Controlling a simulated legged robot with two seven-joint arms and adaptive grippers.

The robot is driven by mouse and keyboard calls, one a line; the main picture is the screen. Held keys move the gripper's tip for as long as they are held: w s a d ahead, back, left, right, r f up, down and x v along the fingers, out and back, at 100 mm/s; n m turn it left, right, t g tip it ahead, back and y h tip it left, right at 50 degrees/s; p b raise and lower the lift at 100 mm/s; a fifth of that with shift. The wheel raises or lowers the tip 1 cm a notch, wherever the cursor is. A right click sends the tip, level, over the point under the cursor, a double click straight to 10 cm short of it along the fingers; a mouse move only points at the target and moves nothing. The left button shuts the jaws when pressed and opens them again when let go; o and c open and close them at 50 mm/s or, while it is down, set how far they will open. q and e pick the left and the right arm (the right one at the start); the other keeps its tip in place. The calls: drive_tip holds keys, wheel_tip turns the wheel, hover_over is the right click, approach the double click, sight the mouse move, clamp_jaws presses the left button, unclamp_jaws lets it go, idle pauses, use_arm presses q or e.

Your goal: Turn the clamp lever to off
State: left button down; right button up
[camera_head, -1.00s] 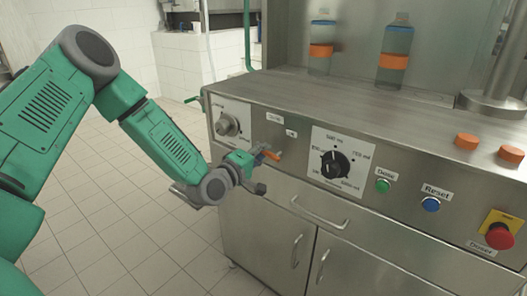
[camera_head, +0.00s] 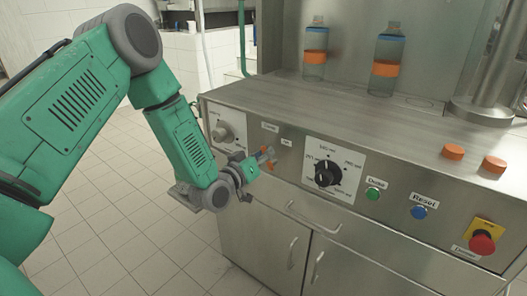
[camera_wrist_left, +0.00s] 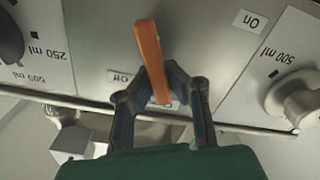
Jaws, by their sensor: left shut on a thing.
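The clamp lever (camera_wrist_left: 150,50) is an orange bar on the steel front panel. In the left wrist view it stands between the two dark fingers of my left gripper (camera_wrist_left: 165,82), which is shut on it. An On label (camera_wrist_left: 252,21) sits to the right of the lever there, and an Off label (camera_wrist_left: 121,77), partly hidden by a finger, sits to the left. In the head view my left gripper (camera_head: 266,157) is at the panel below two small labels and mostly hides the lever. My right gripper is not in view.
A black volume dial (camera_head: 327,174) is right of the lever, and a grey knob (camera_head: 223,132) is left. Green (camera_head: 372,194), blue (camera_head: 419,212) and red (camera_head: 482,243) buttons run along the panel. Two bottles (camera_head: 315,50) (camera_head: 387,58) stand on the counter. A drawer handle (camera_head: 313,215) lies below.

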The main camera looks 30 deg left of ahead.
use_arm(q)
drive_tip(key=shift+s+d+f+m+p, duration=0.2)
drive_tip(key=shift+d+m, duration=0.25)
drive_tip(key=shift+m, duration=0.85)
drive_tip(key=shift+s+d+f+m+p, duration=0.1)
drive_tip(key=shift+d+m+p, duration=0.25)
drive_tip(key=shift+m, duration=0.95)
drive_tip(key=c, duration=1.7)
unclamp_jaws()
drive_tip(key=shift+o, duration=0.8)
drive_tip(key=shift+w+r, duration=0.1)
drive_tip(key=shift+r, duration=0.15)
drive_tip(key=s+a, duration=0.1)
drive_tip(key=s, duration=1.1)
drive_tip(key=shift+f, duration=0.1)
